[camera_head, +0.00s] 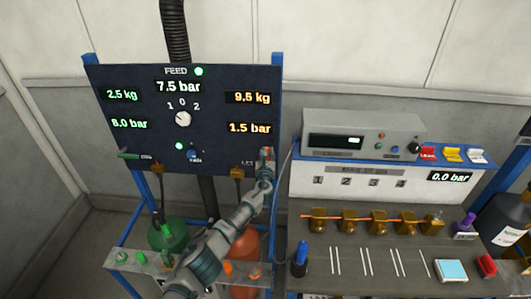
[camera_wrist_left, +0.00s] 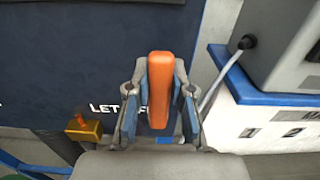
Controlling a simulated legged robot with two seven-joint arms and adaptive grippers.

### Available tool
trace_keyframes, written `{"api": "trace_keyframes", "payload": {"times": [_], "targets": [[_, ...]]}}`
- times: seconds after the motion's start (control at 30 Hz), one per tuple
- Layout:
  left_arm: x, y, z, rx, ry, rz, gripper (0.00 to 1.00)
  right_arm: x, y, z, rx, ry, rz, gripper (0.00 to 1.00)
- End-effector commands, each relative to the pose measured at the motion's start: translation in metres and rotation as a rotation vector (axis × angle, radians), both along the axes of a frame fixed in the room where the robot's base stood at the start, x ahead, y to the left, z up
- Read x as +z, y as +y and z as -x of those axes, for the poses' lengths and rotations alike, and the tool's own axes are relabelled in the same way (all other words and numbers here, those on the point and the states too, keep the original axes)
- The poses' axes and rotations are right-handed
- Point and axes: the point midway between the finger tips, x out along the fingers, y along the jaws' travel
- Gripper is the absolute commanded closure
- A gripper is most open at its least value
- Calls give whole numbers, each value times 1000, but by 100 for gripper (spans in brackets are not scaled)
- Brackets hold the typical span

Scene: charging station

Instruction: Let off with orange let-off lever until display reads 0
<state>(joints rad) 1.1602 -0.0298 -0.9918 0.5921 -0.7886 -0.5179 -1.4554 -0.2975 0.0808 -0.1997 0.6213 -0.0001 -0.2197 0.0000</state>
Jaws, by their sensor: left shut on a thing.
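The orange let-off lever (camera_wrist_left: 160,90) is upright between the two fingers of my left gripper (camera_wrist_left: 160,105) in the left wrist view, in front of the dark panel with partly hidden "LET OFF" lettering. The gripper is shut on it. In the head view my left gripper (camera_head: 266,165) is at the lower right corner of the dark panel (camera_head: 220,150), and the lever is mostly hidden there. The right-hand display (camera_head: 249,128) above it reads 1.5 bar, and the one over that (camera_head: 249,97) reads 9.5 kg. My right gripper is not in view.
A green lever (camera_head: 128,154) is on the panel's left side. A green cylinder (camera_head: 168,235) and an orange cylinder (camera_head: 246,245) stand below. A grey instrument box (camera_head: 362,135) and a bench with brass fittings (camera_head: 378,222) are close on the right.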

Motion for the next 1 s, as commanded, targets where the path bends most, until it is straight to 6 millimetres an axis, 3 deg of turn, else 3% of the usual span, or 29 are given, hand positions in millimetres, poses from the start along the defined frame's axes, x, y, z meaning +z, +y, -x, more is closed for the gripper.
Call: {"api": "trace_keyframes", "payload": {"times": [0.6, 0.63, 0.7, 1.0], "targets": [[4, -3, -1, -2, -6, -40, 100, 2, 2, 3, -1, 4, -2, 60], [4, -3, -1, -2, -6, -40, 71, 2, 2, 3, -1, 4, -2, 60], [4, -3, -1, -2, -6, -39, 54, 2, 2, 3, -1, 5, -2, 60], [2, -3, 0, -2, -3, -36, 52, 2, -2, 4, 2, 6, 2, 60]]}}
